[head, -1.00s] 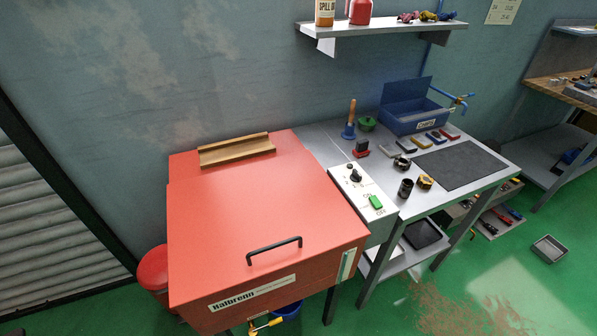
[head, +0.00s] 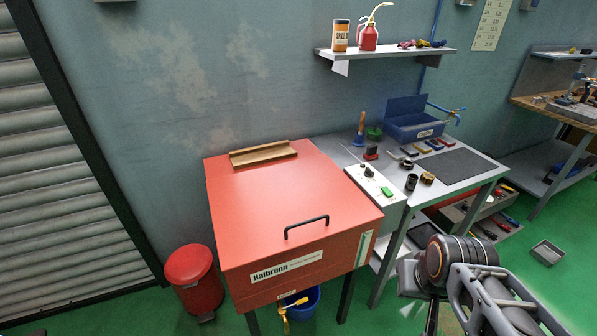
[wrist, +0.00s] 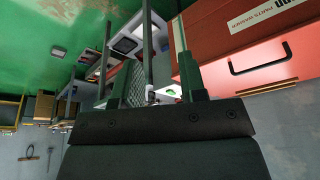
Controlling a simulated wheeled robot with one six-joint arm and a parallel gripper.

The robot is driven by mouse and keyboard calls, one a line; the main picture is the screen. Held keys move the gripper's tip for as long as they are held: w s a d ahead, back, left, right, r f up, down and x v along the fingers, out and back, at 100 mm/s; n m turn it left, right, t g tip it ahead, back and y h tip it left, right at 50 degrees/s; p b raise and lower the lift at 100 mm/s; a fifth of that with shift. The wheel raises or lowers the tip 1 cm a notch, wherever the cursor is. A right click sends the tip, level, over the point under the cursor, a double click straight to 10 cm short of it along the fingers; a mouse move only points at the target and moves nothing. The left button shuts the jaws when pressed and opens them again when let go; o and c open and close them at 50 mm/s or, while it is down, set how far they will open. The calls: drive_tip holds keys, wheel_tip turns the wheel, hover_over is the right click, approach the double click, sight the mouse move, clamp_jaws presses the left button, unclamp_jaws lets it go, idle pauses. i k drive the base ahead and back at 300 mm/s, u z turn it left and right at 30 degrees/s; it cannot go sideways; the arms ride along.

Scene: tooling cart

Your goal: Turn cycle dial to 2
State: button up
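The cycle dial (head: 368,172) is a small black knob on the white control panel (head: 377,184) at the right side of the red Halbrenn machine (head: 285,205). Its pointer and markings are too small to read. A green switch (head: 387,191) sits nearer the front of the panel. My arm is at the lower right of the head view, apart from the panel; its fingertips cannot be made out there. In the wrist view my gripper (wrist: 166,75) has its two fingers apart with nothing held between them. The white panel and a green spot show beyond the gap, at a distance.
A grey bench (head: 467,185) with a dark mat, small blocks and a blue toolbox (head: 412,119) stands right of the machine. A shelf (head: 385,51) hangs above. A red bin (head: 194,281) stands left. The machine's black handle (head: 307,225) sticks out in front.

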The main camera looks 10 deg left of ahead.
sight(368, 173)
drive_tip(key=u, duration=0.35)
drive_tip(key=i, duration=1)
